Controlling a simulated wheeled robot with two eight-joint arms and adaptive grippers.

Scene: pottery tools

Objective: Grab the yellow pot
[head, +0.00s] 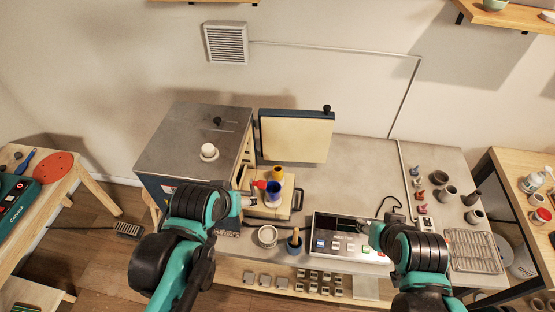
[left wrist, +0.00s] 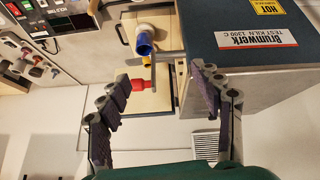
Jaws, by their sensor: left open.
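The yellow pot (head: 278,172) stands on a pale board beside the kiln, just behind a blue pot (head: 274,190), with a red pot (head: 261,184) to its left. In the left wrist view the yellow pot (left wrist: 147,62) is mostly hidden by the blue pot (left wrist: 144,40); the red pot (left wrist: 138,86) lies nearest my fingers. My left gripper (left wrist: 162,76) is open and empty, its fingers spread to either side of the red pot's area. In the head view my left gripper (head: 243,197) is left of the pots. My right gripper (head: 366,227) is over the control panel, its fingers unclear.
The kiln (head: 192,145) stands close on the left, and its cream-lined door (head: 297,137) stands behind the pots. A round cup (head: 267,236), a tool holder (head: 295,245) and a control panel (head: 335,240) are in front. Small pots and a wire rack (head: 473,252) are right.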

